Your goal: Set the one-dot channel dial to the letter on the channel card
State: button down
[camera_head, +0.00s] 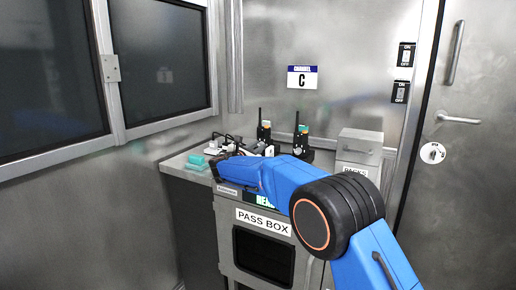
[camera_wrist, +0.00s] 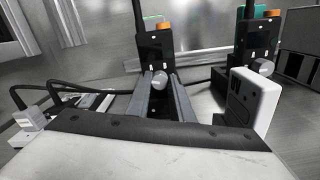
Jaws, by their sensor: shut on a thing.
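The channel card (camera_head: 303,77) on the back wall reads "CHANNEL C". Two dark radios with antennas stand on the counter, a left one (camera_head: 264,130) and a right one (camera_head: 300,138). In the wrist view, the left radio (camera_wrist: 154,46) is straight ahead, and its grey dial (camera_wrist: 159,79) sits between the fingertips of my gripper (camera_wrist: 160,84). My gripper is shut on this dial. The right radio (camera_wrist: 256,42) has its own dial (camera_wrist: 263,67), untouched. In the head view, my arm hides the gripper's tips.
The radios stand on a counter above the pass box (camera_head: 264,221). Teal items (camera_head: 196,160) lie at the counter's left end. A grey box (camera_head: 360,149) stands at the right. In the wrist view, a white device (camera_wrist: 252,97) stands close right of my fingers, with cables at left.

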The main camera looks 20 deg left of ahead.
jog(key=m, duration=0.4)
jog(key=shift+m, duration=0.3)
jog(key=shift+f+m, duration=0.1)
jog(key=shift+m, duration=2.1)
jog(key=shift+d, duration=0.1)
jog(key=c, duration=1.6)
grip_release()
jog(key=shift+o, duration=0.2)
jog(key=shift+f, duration=0.1)
